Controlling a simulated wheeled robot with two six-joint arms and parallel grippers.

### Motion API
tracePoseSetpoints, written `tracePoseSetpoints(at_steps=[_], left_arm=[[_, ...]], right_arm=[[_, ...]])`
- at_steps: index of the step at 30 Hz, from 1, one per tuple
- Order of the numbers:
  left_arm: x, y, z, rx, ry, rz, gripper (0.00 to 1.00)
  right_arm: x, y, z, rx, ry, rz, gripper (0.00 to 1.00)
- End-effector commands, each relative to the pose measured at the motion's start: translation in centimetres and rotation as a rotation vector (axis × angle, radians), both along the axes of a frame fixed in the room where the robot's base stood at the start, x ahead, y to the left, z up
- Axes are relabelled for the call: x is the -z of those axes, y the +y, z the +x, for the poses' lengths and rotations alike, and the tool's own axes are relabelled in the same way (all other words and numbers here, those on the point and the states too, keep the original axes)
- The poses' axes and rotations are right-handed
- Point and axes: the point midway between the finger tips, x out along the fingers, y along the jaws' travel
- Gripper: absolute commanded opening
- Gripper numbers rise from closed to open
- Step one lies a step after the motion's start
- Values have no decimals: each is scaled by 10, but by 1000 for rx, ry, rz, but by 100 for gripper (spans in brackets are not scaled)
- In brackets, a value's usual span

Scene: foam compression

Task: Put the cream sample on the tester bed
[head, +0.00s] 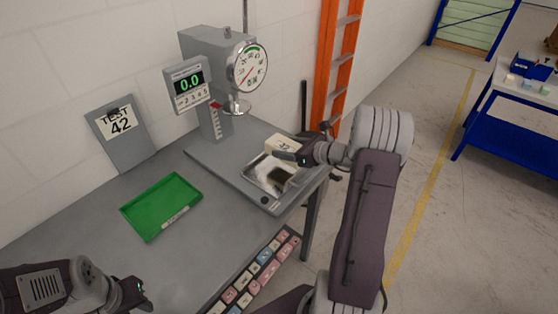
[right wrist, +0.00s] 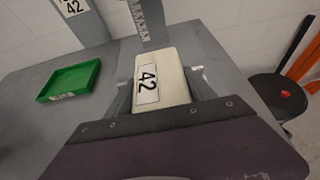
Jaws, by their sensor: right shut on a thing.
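The cream sample (head: 280,144) is a block with a label reading 42. My right gripper (head: 294,153) is shut on it, and the right wrist view shows the sample (right wrist: 172,62) between the fingers. In the head view it appears at the back edge of the shiny tester bed (head: 258,172), which shows a dark patch like a shadow or reflection; whether they touch is not clear. The tester (head: 207,45) has a round dial (head: 247,67), a display reading 0.0 and a round metal platen (head: 237,108). My left gripper (head: 138,292) is at lower left; its fingers are unclear.
A green tray (head: 160,204) lies empty on the grey bench (head: 92,222). A TEST 42 sign (head: 120,128) stands by the wall. Several coloured samples lie in a rack (head: 262,266) along the front edge. An orange ladder (head: 338,55) leans behind the right arm.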

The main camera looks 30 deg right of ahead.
Motion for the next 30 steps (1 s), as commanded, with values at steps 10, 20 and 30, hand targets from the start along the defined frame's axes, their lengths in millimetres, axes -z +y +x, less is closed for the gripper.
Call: tracePoseSetpoints(at_steps=[10,20,30], left_arm=[[0,0,0,0,0,0,36],[-1,0,0,0,0,0,36],[3,0,0,0,0,0,36]], right_arm=[[22,20,16,2,2,2,25],[55,19,16,1,-1,-1,25],[58,19,15,1,-1,-1,80]])
